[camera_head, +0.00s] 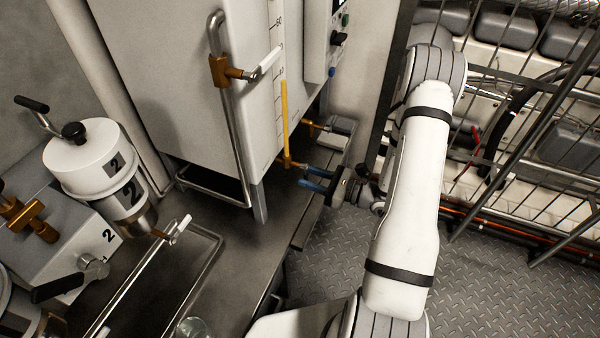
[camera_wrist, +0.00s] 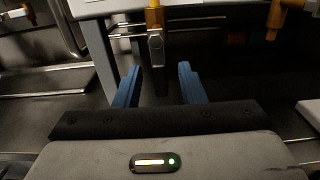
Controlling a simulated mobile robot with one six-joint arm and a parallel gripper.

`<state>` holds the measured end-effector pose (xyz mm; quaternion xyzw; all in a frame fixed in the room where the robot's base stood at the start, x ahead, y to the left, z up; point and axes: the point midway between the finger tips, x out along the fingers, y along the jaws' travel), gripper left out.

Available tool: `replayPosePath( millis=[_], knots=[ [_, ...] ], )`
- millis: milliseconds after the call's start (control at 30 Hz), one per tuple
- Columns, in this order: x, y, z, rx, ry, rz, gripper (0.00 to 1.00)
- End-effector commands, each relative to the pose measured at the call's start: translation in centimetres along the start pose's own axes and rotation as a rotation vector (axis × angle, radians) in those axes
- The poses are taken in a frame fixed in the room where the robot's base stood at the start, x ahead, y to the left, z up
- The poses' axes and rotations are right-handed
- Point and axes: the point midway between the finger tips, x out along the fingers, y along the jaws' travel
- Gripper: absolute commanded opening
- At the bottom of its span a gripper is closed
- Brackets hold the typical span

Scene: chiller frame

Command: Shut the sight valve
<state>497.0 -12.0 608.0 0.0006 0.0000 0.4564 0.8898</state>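The sight valve (camera_head: 289,163) is a small brass fitting at the foot of the yellow-filled sight tube (camera_head: 285,115) on the white tank. My gripper (camera_head: 303,176) has blue fingers and is right of and slightly below the valve in the head view. In the wrist view my gripper (camera_wrist: 158,72) is open with a clear gap and nothing held. I cannot tell whether a fingertip touches the lever.
A second brass valve (camera_head: 315,125) sticks out of the tank, right of the sight tube. A brass fitting with a white handle (camera_head: 265,63) is higher up. The tank's grey leg (camera_head: 260,202) stands close left of my fingers. Patterned floor (camera_head: 325,265) is open below.

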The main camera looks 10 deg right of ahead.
Motion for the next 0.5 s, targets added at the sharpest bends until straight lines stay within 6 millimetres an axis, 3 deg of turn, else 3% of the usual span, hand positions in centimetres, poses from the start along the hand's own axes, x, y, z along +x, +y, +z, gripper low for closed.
replayPosePath(
  millis=[200, 500],
  knots=[
    [2.8, 0.0, -0.1, -0.002, 0.0, 0.002, 0.36],
    [3.6, -0.1, 0.0, -0.001, 0.0, -0.002, 0.36]
  ],
)
